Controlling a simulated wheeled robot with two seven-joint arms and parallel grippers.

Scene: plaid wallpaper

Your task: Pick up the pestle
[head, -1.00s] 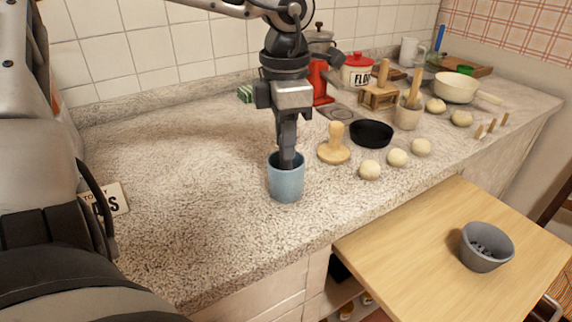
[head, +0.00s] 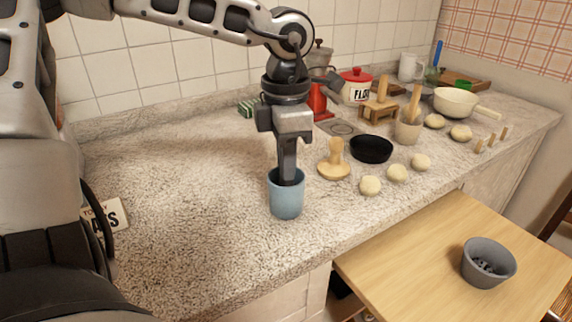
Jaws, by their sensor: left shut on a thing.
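My left gripper (head: 287,178) points straight down into the mouth of a blue cup (head: 287,202) standing on the counter. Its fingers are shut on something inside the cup. The fingertips and what they hold are hidden by the cup's wall, so I cannot tell whether it is a pestle. A wooden, pestle-like stick (head: 415,100) leans in a beige mortar-like cup (head: 408,131) farther right, apart from the gripper. My right gripper is not in view.
A wooden stamp (head: 333,168), dough balls (head: 397,173) and a black pan (head: 371,149) lie right of the cup. A grey bowl (head: 488,265) with dark bits stands on the wooden table (head: 400,265). A sign (head: 104,215) stands at left. The counter between (head: 190,210) is clear.

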